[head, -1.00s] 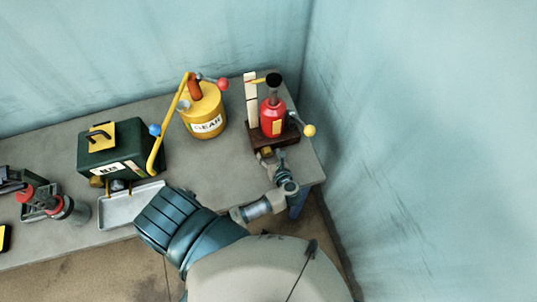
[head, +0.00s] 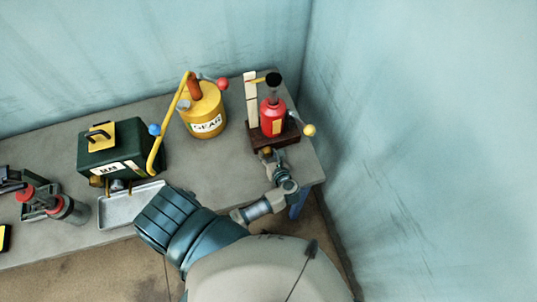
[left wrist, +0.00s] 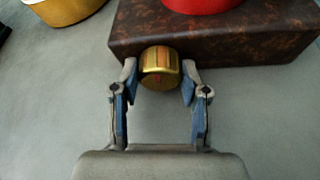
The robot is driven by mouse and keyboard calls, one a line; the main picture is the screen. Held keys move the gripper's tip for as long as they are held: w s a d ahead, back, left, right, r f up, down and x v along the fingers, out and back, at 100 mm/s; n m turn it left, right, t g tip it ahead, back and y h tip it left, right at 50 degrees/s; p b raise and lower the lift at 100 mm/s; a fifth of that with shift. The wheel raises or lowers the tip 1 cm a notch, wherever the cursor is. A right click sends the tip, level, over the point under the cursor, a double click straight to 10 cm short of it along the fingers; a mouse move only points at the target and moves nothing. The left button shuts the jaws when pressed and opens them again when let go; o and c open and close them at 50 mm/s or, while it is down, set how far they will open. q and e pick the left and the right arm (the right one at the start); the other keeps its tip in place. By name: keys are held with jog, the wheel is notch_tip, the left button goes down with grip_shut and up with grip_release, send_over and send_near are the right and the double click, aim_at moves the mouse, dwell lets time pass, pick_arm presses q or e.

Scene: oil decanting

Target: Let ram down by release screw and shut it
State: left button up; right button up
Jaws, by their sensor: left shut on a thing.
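The red jack (head: 272,117) stands upright on a dark brown base block (head: 286,139) at the table's right end. Its ram, a dark rod with a black cap (head: 273,79), sticks up from the top. A brass release screw (left wrist: 160,68) with a red mark on its face sits at the block's front. My left gripper (left wrist: 159,78) is shut on this screw, one finger at each side. In the head view my left gripper (head: 268,158) is small, at the block's front edge. My right gripper is not in view.
A pale upright post (head: 251,100) stands beside the jack, and a lever with a yellow ball (head: 309,130) sticks out right. A yellow can (head: 205,110), a dark green box (head: 115,155) and a metal tray (head: 118,211) stand to the left. Walls close in behind and right.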

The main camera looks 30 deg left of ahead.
pick_arm(q)
jog(key=shift+m+b, duration=0.35)
jog(key=shift+m, duration=0.05)
jog(key=shift+d, duration=0.1)
jog(key=o, duration=1.1)
jog(key=shift+o, duration=0.2)
jog(key=v, duration=1.2)
jog(key=shift+w+d, duration=0.15)
jog(key=shift+d, duration=0.05)
